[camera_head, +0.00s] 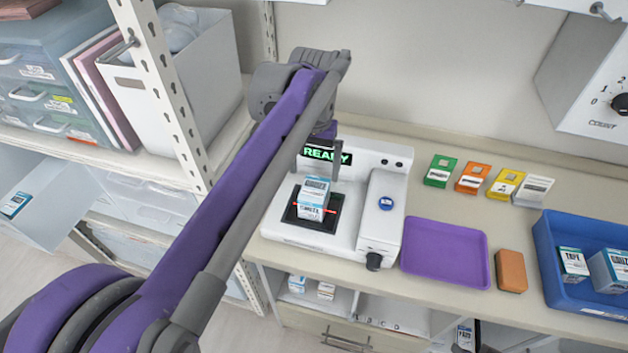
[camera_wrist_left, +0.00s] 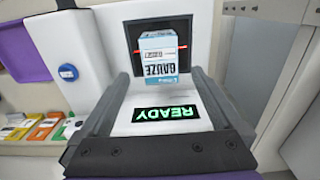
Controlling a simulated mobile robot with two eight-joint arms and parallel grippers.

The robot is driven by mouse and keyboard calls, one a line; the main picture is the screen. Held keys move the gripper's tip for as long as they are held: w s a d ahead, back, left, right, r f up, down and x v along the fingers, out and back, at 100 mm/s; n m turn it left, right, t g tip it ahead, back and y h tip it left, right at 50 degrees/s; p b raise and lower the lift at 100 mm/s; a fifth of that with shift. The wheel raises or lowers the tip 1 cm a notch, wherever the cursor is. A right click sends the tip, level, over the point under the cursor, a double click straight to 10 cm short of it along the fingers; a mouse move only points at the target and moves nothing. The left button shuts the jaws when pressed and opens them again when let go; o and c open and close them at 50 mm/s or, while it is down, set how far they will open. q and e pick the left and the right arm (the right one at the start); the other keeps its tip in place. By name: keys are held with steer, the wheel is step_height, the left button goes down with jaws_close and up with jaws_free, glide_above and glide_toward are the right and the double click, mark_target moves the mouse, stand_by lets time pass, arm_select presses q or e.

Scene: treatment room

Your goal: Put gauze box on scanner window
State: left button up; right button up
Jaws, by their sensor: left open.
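The white and blue gauze box (camera_head: 313,197) stands upright on the black scanner window (camera_head: 331,219) of the white scanner (camera_head: 290,230). A red scan line crosses the window at the box. The gauze box also shows in the left wrist view (camera_wrist_left: 158,60), with the dark window (camera_wrist_left: 145,24) around and behind it. My left gripper (camera_head: 322,172) is open just above and behind the box. In the left wrist view its fingers (camera_wrist_left: 160,85) are spread wide, apart from the box. The scanner display (camera_head: 326,155) reads READY. My right gripper is not in view.
A purple tray (camera_head: 445,254) and a brown block (camera_head: 511,271) lie right of the scanner. A blue bin (camera_head: 545,250) holds a tape box and another box. Several coloured cards stand along the back. Shelving with a white bin (camera_head: 170,90) is at left.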

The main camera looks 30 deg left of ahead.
mark_target(314, 191)
arm_select(q)
steer(key=s+d+f+m+t, duration=0.1)
steer(key=s+d+f, duration=0.1)
steer(key=s+f, duration=0.3)
steer(key=s+d+f+t, duration=0.2)
steer(key=s+f, duration=0.3)
steer(key=s+d+f+m+t, duration=0.1)
steer(key=s+d+f+t, duration=0.1)
steer(key=s+f, duration=0.3)
steer(key=shift+s+d+m, duration=0.25)
steer(key=shift+d+m, duration=0.05)
steer(key=shift+d, duration=0.1)
steer(key=shift+s+f, duration=0.1)
